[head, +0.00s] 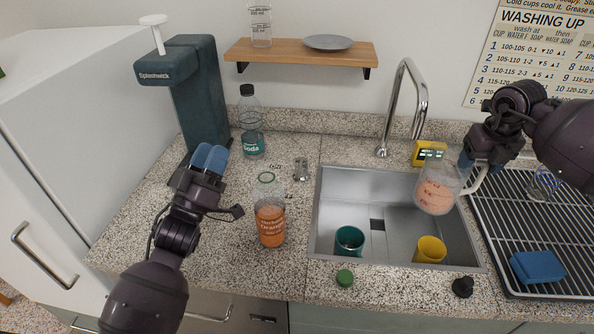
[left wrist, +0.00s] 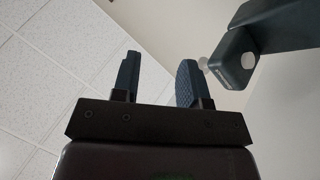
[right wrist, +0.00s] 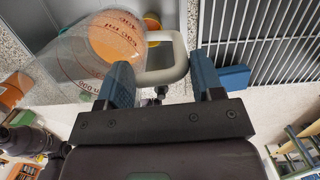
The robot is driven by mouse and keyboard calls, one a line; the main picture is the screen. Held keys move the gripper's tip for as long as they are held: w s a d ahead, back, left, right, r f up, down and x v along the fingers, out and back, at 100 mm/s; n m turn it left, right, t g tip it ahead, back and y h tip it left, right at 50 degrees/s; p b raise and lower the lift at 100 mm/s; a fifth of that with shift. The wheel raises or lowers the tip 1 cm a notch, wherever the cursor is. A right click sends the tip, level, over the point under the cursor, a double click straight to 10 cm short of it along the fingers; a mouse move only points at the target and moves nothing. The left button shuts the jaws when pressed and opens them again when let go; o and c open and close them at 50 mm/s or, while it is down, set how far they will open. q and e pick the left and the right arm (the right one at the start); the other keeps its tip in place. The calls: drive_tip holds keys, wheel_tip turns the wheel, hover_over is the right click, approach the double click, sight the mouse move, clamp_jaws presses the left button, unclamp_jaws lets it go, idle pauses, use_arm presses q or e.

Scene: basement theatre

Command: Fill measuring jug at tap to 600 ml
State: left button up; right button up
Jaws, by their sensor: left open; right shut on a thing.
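The clear measuring jug (head: 437,196) with red markings is over the right part of the sink (head: 385,212), a little below and right of the tap spout (head: 419,128). Its lower part looks pale orange; I cannot read a level. My right gripper (head: 477,170) is shut on the jug's white handle, and the jug (right wrist: 85,60) looks tilted in the right wrist view. No stream of water shows at the tap (head: 405,88). My left gripper (head: 210,158) is open and empty above the counter, left of the orange bottle; its spread fingers show in the left wrist view (left wrist: 157,85).
The sink holds a teal cup (head: 349,241) and a yellow cup (head: 430,249). An orange bottle (head: 270,224), soda bottle (head: 251,125) and green cap (head: 345,277) stand on the counter. A yellow device (head: 429,151) is behind the sink. A drying rack (head: 510,215) with a blue sponge (head: 537,267) is right.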

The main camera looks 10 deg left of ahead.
use_arm(q)
drive_tip(key=w+d+m+g+h, duration=0.2)
drive_tip(key=w+d+m, duration=0.1)
drive_tip(key=w+m, duration=0.4)
drive_tip(key=w+d+m+g+h, duration=0.25)
drive_tip(key=w+m, duration=0.25)
drive_tip(key=w, duration=0.4)
drive_tip(key=d+r+m+g+h, duration=0.4)
drive_tip(key=d+m+g+h, duration=0.4)
drive_tip(key=d+m+g, duration=0.85)
drive_tip(key=m+g+y, duration=0.3)
drive_tip(key=m+y, duration=0.5)
drive_tip(key=y, duration=0.8)
approach(297, 173)
drive_tip(key=shift+h, duration=0.25)
drive_tip(key=f, duration=0.3)
drive_tip(key=d+f, duration=0.1)
drive_tip(key=f, duration=0.5)
drive_tip(key=shift+w+d, duration=0.15)
drive_tip(key=shift+d, duration=0.1)
clamp_jaws()
